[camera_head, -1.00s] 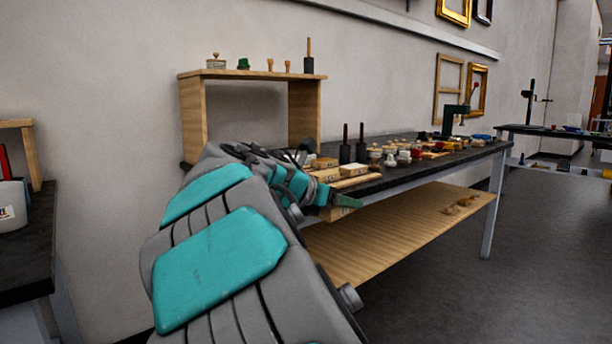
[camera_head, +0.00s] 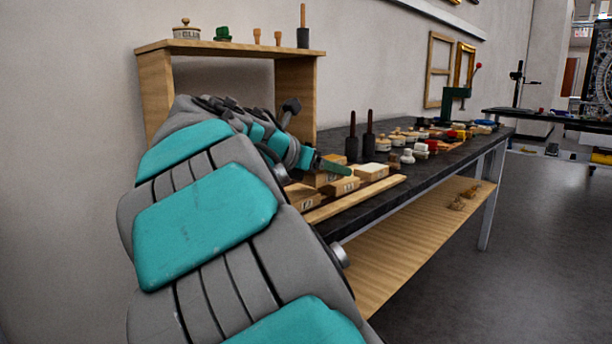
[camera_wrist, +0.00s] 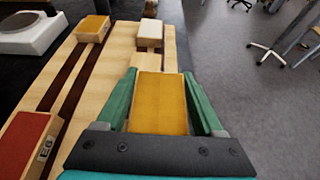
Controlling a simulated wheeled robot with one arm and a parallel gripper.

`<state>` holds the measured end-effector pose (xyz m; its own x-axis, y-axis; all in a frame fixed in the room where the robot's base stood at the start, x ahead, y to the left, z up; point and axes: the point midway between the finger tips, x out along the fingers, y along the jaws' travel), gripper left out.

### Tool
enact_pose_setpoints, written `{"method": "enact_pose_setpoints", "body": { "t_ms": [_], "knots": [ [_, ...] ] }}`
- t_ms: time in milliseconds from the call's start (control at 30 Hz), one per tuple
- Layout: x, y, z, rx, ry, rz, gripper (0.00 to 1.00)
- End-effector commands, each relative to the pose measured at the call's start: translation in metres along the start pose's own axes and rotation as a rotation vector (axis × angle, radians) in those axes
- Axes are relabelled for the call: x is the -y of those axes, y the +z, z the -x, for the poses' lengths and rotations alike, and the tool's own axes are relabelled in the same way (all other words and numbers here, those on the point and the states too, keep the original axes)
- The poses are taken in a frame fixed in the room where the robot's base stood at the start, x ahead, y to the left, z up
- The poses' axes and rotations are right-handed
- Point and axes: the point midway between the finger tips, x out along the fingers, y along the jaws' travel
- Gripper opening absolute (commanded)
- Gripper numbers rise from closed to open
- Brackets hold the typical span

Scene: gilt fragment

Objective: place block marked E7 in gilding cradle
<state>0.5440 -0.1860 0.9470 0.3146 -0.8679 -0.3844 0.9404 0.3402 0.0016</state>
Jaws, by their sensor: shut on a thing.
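In the wrist view my gripper (camera_wrist: 160,105) is shut on a block with a yellow top (camera_wrist: 160,100), between its green fingers. No mark on this block is readable. Below it is a pale wooden rack (camera_wrist: 110,62) with dark slots. A red-topped block marked E6 (camera_wrist: 30,143) is at the lower left of the rack. A yellow-topped block (camera_wrist: 92,28) and a cream-topped block (camera_wrist: 149,33) are at its far end. In the head view my gripper (camera_head: 333,168) is over the bench's near end, among wooden blocks (camera_head: 344,186). I cannot tell which part is the gilding cradle.
Two dark upright tools (camera_head: 369,135) and several small jars (camera_head: 410,150) stand farther along the dark bench (camera_head: 425,170). A wooden shelf unit (camera_head: 230,47) stands behind my arm. A lower wooden shelf (camera_head: 410,240) sits under the bench. The floor at right is open.

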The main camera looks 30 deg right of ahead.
Motion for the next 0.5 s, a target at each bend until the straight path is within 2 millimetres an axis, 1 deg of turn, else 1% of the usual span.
{"method": "enact_pose_setpoints", "body": {
  "t_ms": [167,500],
  "knots": [
    [-0.019,0.004,-0.014,0.0,0.001,-0.001,0.13],
    [-0.066,0.011,-0.05,-0.001,0.001,0.0,0.13]
  ]
}}
